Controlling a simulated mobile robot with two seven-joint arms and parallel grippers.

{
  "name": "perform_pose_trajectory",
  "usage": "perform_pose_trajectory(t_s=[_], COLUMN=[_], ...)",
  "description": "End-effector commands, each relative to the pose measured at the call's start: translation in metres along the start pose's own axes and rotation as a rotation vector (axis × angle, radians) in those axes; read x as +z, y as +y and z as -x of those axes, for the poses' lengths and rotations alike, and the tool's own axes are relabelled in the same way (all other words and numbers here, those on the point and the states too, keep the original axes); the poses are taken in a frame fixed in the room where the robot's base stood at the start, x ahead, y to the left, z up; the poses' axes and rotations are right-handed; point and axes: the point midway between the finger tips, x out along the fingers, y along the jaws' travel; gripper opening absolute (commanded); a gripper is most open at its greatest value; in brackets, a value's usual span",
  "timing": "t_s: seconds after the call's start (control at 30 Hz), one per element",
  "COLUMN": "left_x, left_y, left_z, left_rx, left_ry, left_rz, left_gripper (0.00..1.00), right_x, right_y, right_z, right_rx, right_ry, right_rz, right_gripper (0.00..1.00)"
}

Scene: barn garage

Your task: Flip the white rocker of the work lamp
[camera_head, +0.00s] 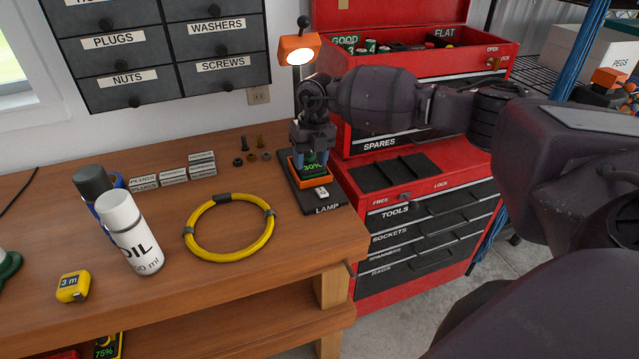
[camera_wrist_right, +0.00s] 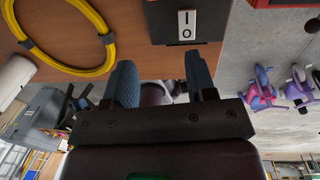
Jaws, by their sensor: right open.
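The work lamp has a dark base plate (camera_head: 328,203) labelled LAMP at the bench's right end. Its orange lamp head (camera_head: 298,47) glows on a post above. A display reading 30% (camera_head: 313,167) sits on the base. The white rocker (camera_head: 321,193) lies in front of the display; in the right wrist view the rocker (camera_wrist_right: 187,25) shows I and O marks. Which side is pressed I cannot tell. My right gripper (camera_head: 312,148) is open and empty, above the display and behind the rocker. Its fingers (camera_wrist_right: 163,78) look apart from the rocker. My left gripper is out of view.
The red tool chest (camera_head: 420,195) stands close on the right.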

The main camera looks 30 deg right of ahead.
Motion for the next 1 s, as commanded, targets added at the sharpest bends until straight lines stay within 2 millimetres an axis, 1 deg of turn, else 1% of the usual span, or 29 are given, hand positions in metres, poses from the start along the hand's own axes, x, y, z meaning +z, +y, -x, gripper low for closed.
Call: perform_pose_trajectory(t_s=[0.03, 0.1, 0.17, 0.27, 0.37, 0.6, 0.8, 1.0], left_x=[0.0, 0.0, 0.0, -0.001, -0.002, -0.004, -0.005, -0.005], left_y=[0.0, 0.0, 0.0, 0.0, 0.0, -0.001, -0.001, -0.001], left_z=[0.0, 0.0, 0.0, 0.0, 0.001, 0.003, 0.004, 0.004], left_rx=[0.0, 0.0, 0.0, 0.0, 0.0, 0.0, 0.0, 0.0], left_ry=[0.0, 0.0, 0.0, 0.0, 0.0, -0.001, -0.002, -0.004], left_rz=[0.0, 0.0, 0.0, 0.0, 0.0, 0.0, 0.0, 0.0], left_gripper=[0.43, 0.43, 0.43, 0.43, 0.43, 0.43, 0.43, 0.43], right_x=[0.004, 0.007, 0.008, 0.008, 0.007, 0.007, 0.007, 0.007], right_y=[-0.011, -0.021, -0.025, -0.027, -0.028, -0.032, -0.034, -0.036], right_z=[0.008, 0.014, 0.016, 0.011, -0.001, -0.042, -0.072, -0.087], right_rx=[-0.045, -0.086, -0.103, -0.11, -0.108, -0.106, -0.104, -0.104], right_ry=[-0.001, 0.001, 0.001, 0.003, 0.007, 0.007, 0.005, 0.003], right_rz=[-0.015, -0.03, -0.037, -0.039, -0.039, -0.039, -0.037, -0.037], right_gripper=[0.51, 0.51, 0.51, 0.51, 0.51, 0.51, 0.51, 0.51])
